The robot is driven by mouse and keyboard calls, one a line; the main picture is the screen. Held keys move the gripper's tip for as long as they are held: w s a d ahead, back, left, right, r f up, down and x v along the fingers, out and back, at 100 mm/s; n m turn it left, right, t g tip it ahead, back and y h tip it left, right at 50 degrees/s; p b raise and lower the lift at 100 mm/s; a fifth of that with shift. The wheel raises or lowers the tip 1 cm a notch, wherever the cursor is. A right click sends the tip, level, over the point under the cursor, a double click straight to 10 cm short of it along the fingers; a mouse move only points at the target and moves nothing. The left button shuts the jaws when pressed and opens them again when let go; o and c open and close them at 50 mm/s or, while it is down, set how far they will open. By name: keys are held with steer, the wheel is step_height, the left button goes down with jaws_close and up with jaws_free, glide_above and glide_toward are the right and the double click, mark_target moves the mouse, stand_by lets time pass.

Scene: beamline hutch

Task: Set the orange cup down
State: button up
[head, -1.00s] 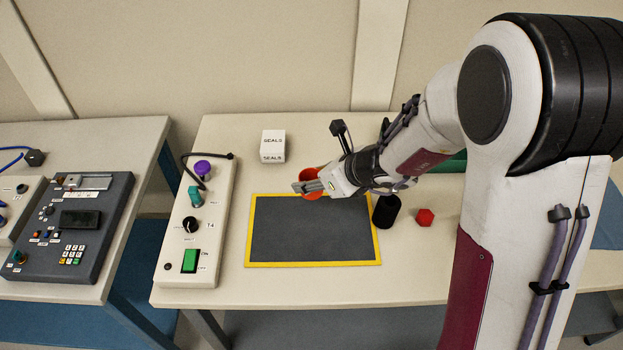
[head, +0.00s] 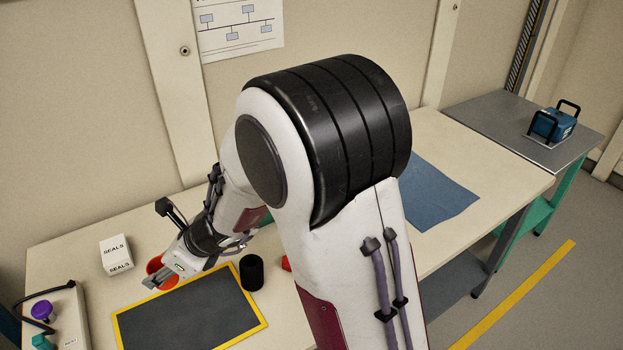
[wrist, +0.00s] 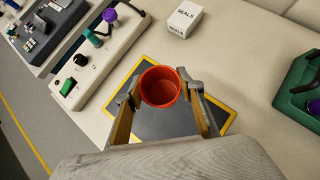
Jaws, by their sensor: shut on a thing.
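The orange cup (wrist: 160,88) shows in the wrist view with its open mouth facing the camera, and it looks empty. My gripper (wrist: 158,92) is shut on it, one finger on each side. In the head view the cup (head: 154,265) is partly hidden behind my gripper (head: 158,282), at the back edge of a dark mat with a yellow border (head: 190,316). I cannot tell whether its base touches anything.
A white SEALS box (head: 115,256) stands left of the cup. A black cylinder (head: 252,273) and a partly hidden red block (head: 286,264) are to the right. A control box (wrist: 92,62) lies on the left. The mat surface is clear. A blue cloth (head: 437,190) lies farther right.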

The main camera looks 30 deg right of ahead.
steer(key=shift+r, duration=1.4)
steer(key=shift+w+d+r, duration=0.1)
steer(key=shift+w+d, duration=0.05)
steer(key=shift+w, duration=0.15)
steer(key=w+d+r+m+t+h, duration=0.2)
steer(key=w+d+m, duration=0.2)
steer(key=w+d, duration=1.85)
steer(key=w+d+f+m+h, duration=0.1)
steer(key=w+d+m+h, duration=0.15)
steer(key=d, duration=1.35)
steer(key=w+d+f+m+h, duration=0.1)
steer(key=d+m+h, duration=0.15)
steer(key=d, duration=1.35)
steer(key=shift+t+y, duration=0.3)
steer(key=shift+d+f, duration=0.15)
steer(key=shift+f, duration=2.5)
steer(key=shift+f, duration=0.1)
steer(key=shift+f, duration=3.05)
